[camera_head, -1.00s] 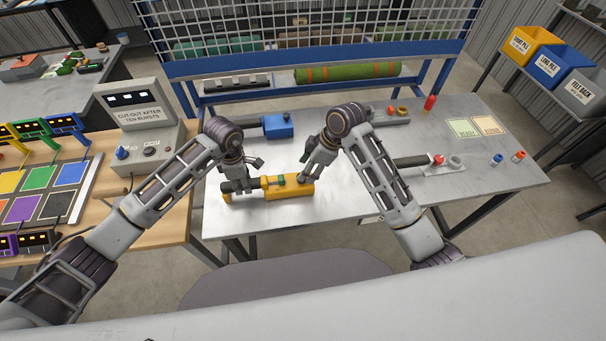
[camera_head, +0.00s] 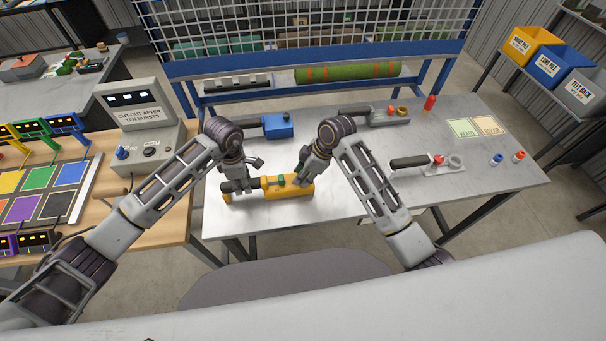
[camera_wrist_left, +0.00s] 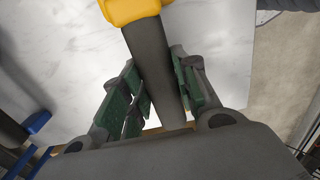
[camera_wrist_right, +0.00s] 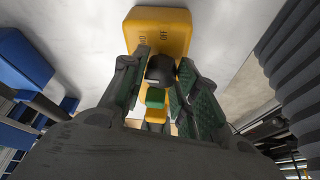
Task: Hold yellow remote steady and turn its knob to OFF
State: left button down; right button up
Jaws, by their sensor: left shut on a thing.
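The yellow remote (camera_head: 291,192) lies on the metal table in the head view, its dark handle to the left and a green button (camera_head: 282,181) on top. My left gripper (camera_head: 238,184) is shut on the dark handle (camera_wrist_left: 155,70), which runs between its green-padded fingers in the left wrist view. My right gripper (camera_head: 299,185) is over the right end of the remote. In the right wrist view its fingers stand apart on either side of the black knob (camera_wrist_right: 160,68). Small lettering is printed beyond the knob on the yellow body (camera_wrist_right: 158,22); the knob's pointer direction is unclear.
A blue remote (camera_head: 278,126) lies behind the yellow one. A grey one (camera_head: 385,116) and one with a red knob (camera_head: 437,165) lie to the right. The cut-out box (camera_head: 141,120) stands left on the wooden table. The table's front right is clear.

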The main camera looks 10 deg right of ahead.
pick_arm(q)
jog(key=shift+s+f, duration=0.1)
jog(key=shift+f, duration=0.05)
pick_arm(e)
jog(key=c, duration=0.4)
jog(key=shift+m, duration=0.4)
jog(key=m+t, duration=0.1)
jog(key=m, duration=0.2)
jog(key=shift+s+h, duration=0.1)
jog(key=shift+h, duration=0.3)
jog(key=m+t+h, duration=0.1)
jog(key=m, duration=0.3)
jog(key=m+h, duration=0.1)
jog(key=m, duration=0.1)
jog(key=m+t+h, duration=0.1)
jog(key=m, duration=0.2)
jog(key=shift+a+m, duration=0.2)
jog(key=shift+m, duration=0.1)
jog(key=m+h, duration=0.1)
jog(key=m, duration=0.3)
jog(key=shift+a+m+h, duration=0.1)
jog(key=shift+m+h, duration=0.2)
jog(key=shift+h, duration=0.1)
